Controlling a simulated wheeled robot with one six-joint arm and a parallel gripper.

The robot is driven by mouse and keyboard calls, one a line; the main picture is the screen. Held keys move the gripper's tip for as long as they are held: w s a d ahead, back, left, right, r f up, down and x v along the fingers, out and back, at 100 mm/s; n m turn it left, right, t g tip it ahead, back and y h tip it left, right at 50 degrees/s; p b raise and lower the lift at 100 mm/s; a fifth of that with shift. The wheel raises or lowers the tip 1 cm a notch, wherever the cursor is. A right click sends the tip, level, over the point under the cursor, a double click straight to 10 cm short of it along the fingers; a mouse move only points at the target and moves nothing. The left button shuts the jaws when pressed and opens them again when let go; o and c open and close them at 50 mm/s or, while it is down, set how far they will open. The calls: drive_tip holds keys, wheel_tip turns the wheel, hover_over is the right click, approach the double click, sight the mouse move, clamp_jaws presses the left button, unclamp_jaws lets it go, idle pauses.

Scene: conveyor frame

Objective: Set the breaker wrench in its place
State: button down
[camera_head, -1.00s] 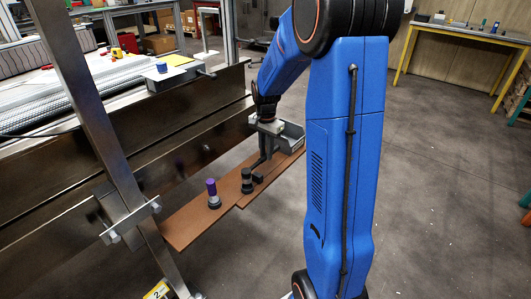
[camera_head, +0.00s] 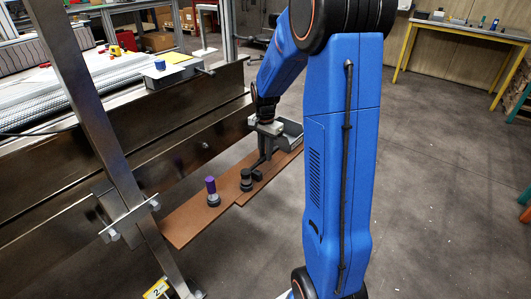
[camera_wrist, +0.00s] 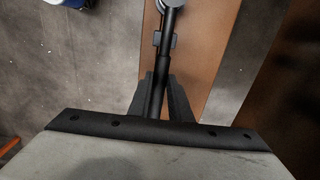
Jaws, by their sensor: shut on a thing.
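The breaker wrench is a dark bar. In the wrist view its shaft (camera_wrist: 163,65) runs up from between my gripper's fingers (camera_wrist: 160,95) to a round grey head at the top edge. My gripper (camera_head: 267,140) is shut on the shaft, low over the far part of the brown shelf (camera_head: 185,226). In the head view the wrench (camera_head: 258,161) slants toward a dark round stand (camera_head: 246,187) on the shelf. A small dark block (camera_wrist: 157,39) sits at the shaft in the wrist view. I cannot tell whether the wrench rests on it.
A purple-topped cylinder (camera_head: 211,185) stands on a dark base left of the wrench. A grey bin (camera_head: 292,134) is at the shelf's far end. The steel conveyor frame (camera_head: 150,120) runs behind the shelf, with a slanted post (camera_head: 85,100) at left.

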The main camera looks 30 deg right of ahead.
drive_tip(key=shift+f, duration=1.5)
drive_tip(key=c, duration=1.6)
unclamp_jaws()
drive_tip(key=shift+o, duration=0.2)
wheel_tip(320, 180, up, 17)
drive_tip(key=shift+r, duration=0.2)
drive_tip(key=s+a+n+t, duration=0.1)
drive_tip(key=s+a+n, duration=0.3)
drive_tip(key=s, duration=0.6)
drive_tip(key=s+a+r+n+t, duration=0.1)
drive_tip(key=s+a+n, duration=0.4)
drive_tip(key=s, duration=0.5)
drive_tip(key=s+a+n+t, duration=0.2)
drive_tip(key=s+a+n, duration=0.3)
drive_tip(key=s, duration=0.5)
drive_tip(key=shift+a+r+t, duration=0.25)
drive_tip(key=shift+a+t, duration=0.15)
drive_tip(key=shift+a, duration=0.5)
